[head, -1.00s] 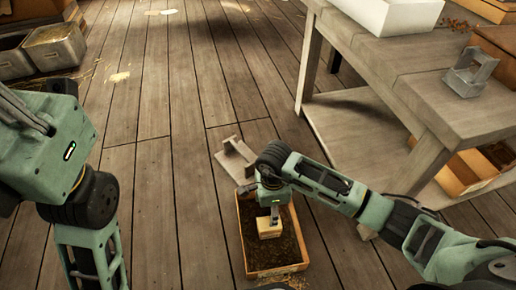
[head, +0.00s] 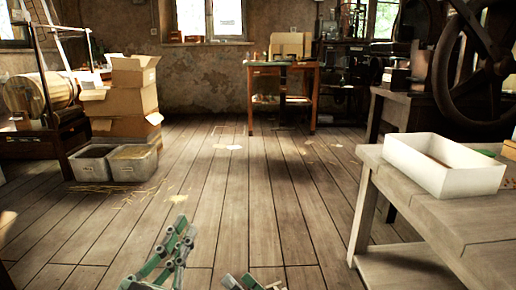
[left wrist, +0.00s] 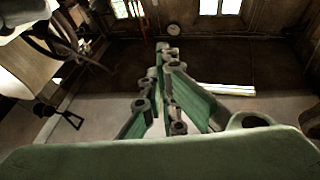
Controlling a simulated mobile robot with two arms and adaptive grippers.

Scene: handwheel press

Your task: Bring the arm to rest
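My left gripper (head: 180,232) shows at the bottom of the head view, left of centre, pointing up and away over the bare floor. Its green finger links also fill the middle of the left wrist view (left wrist: 168,58), where the two fingers come together with nothing visible between them. Only a small part of what looks like my right gripper (head: 248,282) shows at the bottom edge of the head view; its fingers are mostly cut off.
A wooden bench (head: 440,215) with a white tray (head: 450,178) stands at the right. Grey bins (head: 112,170) and cardboard boxes (head: 135,95) stand at the left. A desk (head: 282,70) is at the back.

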